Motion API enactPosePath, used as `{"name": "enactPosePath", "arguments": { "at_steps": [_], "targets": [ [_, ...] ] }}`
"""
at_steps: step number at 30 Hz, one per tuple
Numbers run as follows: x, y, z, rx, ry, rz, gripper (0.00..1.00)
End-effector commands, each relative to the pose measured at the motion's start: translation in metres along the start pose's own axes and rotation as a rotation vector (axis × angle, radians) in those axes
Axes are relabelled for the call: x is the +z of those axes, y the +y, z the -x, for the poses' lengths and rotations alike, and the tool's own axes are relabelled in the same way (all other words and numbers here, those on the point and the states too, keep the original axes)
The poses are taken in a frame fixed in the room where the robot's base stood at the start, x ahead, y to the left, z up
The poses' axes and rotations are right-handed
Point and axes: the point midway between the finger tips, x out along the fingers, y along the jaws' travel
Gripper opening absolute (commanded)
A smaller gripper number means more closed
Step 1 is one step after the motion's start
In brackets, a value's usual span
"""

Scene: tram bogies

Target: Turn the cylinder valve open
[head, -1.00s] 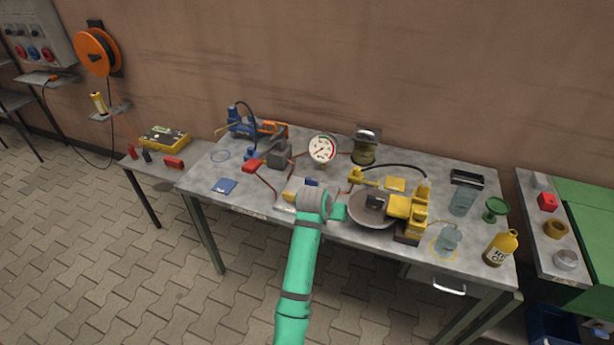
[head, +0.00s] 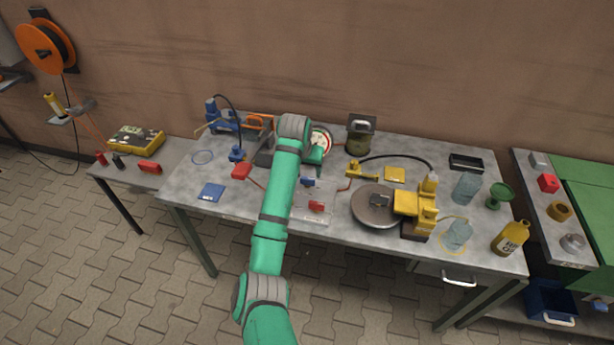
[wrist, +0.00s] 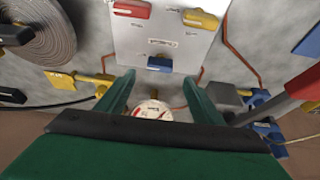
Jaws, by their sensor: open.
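A pale panel (head: 322,189) lies on the workbench and carries coloured handles. In the wrist view the panel (wrist: 180,42) shows a blue handle (wrist: 159,64) near its edge, a red handle (wrist: 131,10) and a yellow handle (wrist: 200,18). The head view shows the blue handle (head: 307,182) and red handle (head: 316,207); the yellow one is not visible there. The labels are too small to read, so I cannot tell which is the cylinder valve. My gripper (wrist: 158,78) is open and empty, its fingertips either side of the blue handle in the picture; contact is unclear.
A round dial gauge (head: 321,141) stands behind the panel, partly hidden by my arm; it shows between my fingers in the wrist view (wrist: 153,109). A grey disc (head: 373,207) and yellow device (head: 414,208) stand right. A red-handled tool (head: 242,172) lies left.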

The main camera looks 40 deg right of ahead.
Motion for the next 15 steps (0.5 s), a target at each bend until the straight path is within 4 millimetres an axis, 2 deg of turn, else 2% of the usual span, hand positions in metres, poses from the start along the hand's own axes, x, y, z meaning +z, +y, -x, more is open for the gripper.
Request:
{"name": "enactPosePath", "arguments": {
  "at_steps": [6, 15],
  "targets": [
    [0.0, 0.003, -0.04, 0.001, -0.003, -0.002, 0.61],
    [-0.001, 0.004, -0.07, 0.002, -0.001, -0.005, 0.61]
  ]
}}
